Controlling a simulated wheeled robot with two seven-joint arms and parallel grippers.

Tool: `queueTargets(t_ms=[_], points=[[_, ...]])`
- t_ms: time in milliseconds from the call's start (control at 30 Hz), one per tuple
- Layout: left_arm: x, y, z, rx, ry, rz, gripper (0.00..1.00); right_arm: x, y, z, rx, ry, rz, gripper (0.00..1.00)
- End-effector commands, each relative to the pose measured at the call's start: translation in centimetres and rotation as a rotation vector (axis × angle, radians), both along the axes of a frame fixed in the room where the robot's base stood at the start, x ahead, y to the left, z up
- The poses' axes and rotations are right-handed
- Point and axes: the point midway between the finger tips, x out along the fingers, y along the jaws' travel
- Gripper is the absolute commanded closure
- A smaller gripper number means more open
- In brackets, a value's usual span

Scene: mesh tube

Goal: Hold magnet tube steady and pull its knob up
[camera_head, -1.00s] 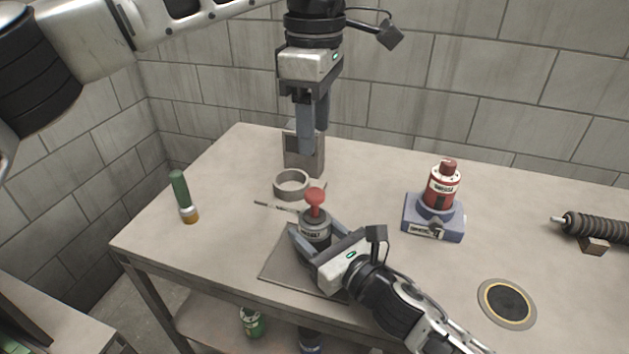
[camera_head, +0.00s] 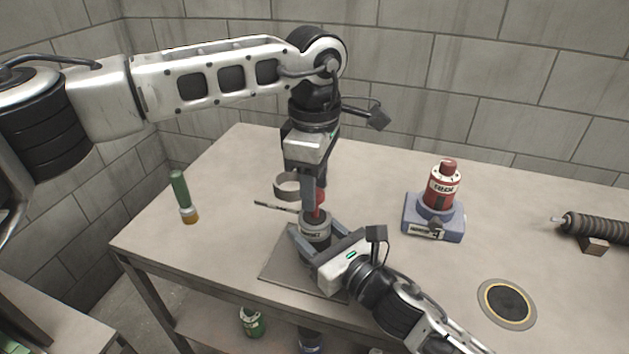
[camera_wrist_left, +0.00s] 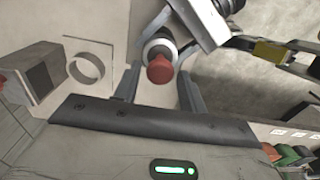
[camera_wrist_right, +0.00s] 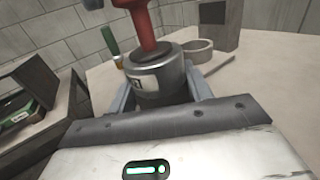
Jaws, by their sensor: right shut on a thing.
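The magnet tube (camera_head: 316,229) is a grey cylinder with a label and a red knob (camera_head: 319,204) on top. It stands upright on a dark square mat (camera_head: 290,272). My right gripper (camera_head: 304,243) is shut on the tube's body from the front right; the right wrist view shows the grey body (camera_wrist_right: 157,78) between its fingers. My left gripper (camera_head: 313,204) points down at the knob, partly hiding it. In the left wrist view the red knob (camera_wrist_left: 160,69) lies between the two spread fingers, with room on both sides.
A grey ring (camera_head: 288,187) and a thin rod (camera_head: 276,206) lie behind the tube. A green flashlight-like object (camera_head: 183,196) is at the left. A red canister (camera_head: 442,186) on a blue base, a round disc (camera_head: 506,303) and a coiled part (camera_head: 597,227) are at the right.

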Motion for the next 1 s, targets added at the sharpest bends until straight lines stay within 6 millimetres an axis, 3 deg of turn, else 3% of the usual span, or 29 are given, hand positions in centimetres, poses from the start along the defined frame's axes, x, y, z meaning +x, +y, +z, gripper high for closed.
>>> queueTargets(t_ms=[33, 133, 333, 600, 867, 900, 967, 1000], points=[[0.0, 0.0, 0.0, 0.0, 0.0, 0.0, 0.73, 0.0, 0.0, 0.0, -0.001, 0.001, 0.0, 0.81], [0.0, 0.0, 0.0, 0.0, 0.0, 0.0, 1.0, 0.0, 0.0, 0.0, -0.001, 0.001, 0.0, 0.81], [0.1, 0.0, 0.8, -0.002, -0.002, 0.001, 1.0, 0.0, 0.0, 0.0, -0.001, 0.001, 0.0, 0.81], [0.1, 0.0, 4.9, -0.002, -0.003, 0.001, 1.0, 0.0, 0.0, -0.1, -0.001, 0.001, 0.0, 0.81], [0.0, 0.0, 5.2, -0.004, -0.002, 0.0, 1.0, 0.0, 0.0, -0.3, -0.004, 0.005, -0.001, 0.81], [0.0, 0.0, 5.2, -0.004, -0.002, 0.0, 0.62, 0.0, 0.0, -0.3, -0.004, 0.005, -0.001, 0.81], [0.0, 0.0, 5.2, -0.003, -0.002, 0.0, 0.48, -0.1, 0.0, -0.3, -0.004, 0.005, -0.001, 0.81], [0.0, 0.0, 5.1, -0.003, -0.002, 0.0, 0.48, -0.1, 0.0, -0.3, -0.004, 0.005, -0.001, 0.81]])
